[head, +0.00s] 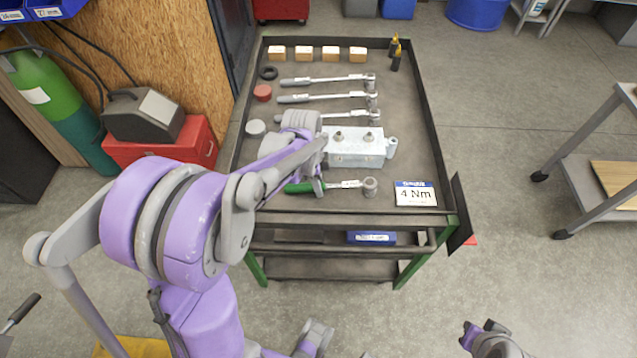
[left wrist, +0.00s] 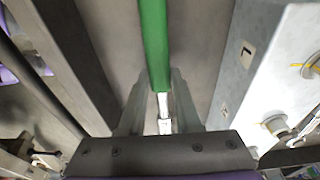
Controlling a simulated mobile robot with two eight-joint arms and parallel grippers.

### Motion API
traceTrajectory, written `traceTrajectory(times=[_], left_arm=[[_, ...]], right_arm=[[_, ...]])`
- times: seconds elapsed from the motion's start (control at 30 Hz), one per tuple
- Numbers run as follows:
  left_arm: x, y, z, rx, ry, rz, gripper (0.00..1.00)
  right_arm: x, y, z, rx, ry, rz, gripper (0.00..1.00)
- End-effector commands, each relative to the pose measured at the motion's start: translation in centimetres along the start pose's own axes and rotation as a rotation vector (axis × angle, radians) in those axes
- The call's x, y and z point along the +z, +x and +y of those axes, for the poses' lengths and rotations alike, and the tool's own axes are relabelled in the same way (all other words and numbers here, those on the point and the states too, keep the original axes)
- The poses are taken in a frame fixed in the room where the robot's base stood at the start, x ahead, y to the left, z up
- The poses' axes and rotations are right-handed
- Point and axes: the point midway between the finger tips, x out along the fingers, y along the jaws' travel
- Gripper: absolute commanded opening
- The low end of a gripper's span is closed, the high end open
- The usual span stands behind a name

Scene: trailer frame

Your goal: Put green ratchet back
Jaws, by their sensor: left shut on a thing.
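The green ratchet (head: 345,184) has a green handle, a silver shaft and a socket head at its right end. It is at the near part of the trolley top, left of the "4 Nm" card (head: 415,194). My left gripper (head: 318,186) is shut on it near where handle meets shaft. In the left wrist view the green handle (left wrist: 153,45) runs up between the two fingers (left wrist: 160,98). I cannot tell whether the ratchet touches the surface. My right arm's end (head: 485,338) shows at the bottom right, away from the trolley; its jaw state is unclear.
The trolley (head: 415,130) has a raised rim. A metal block (head: 355,150) with bolts stands just behind the ratchet. Several grey ratchets (head: 325,97), wooden blocks (head: 303,53) and a red round piece (head: 262,92) lie farther back. The trolley's right side is mostly clear.

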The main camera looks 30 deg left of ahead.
Motion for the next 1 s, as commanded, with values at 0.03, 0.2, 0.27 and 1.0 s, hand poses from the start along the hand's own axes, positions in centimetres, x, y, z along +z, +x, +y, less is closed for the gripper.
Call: traceTrajectory(times=[0.03,0.2,0.27,1.0], left_arm=[[0.0,-0.1,0.0,0.000,0.000,0.001,0.00],[0.0,0.2,0.0,0.000,0.000,0.000,0.00],[0.1,0.4,0.0,0.000,0.000,0.000,0.34],[0.0,-3.8,0.0,-0.001,-0.001,0.000,0.62]], right_arm=[[0.0,0.0,0.0,0.000,0.000,0.000,0.00],[0.1,0.2,0.0,0.000,0.000,-0.001,0.00],[0.2,0.3,0.0,0.000,0.000,-0.001,0.00],[-0.4,-0.5,0.0,0.000,0.000,0.002,0.00]])
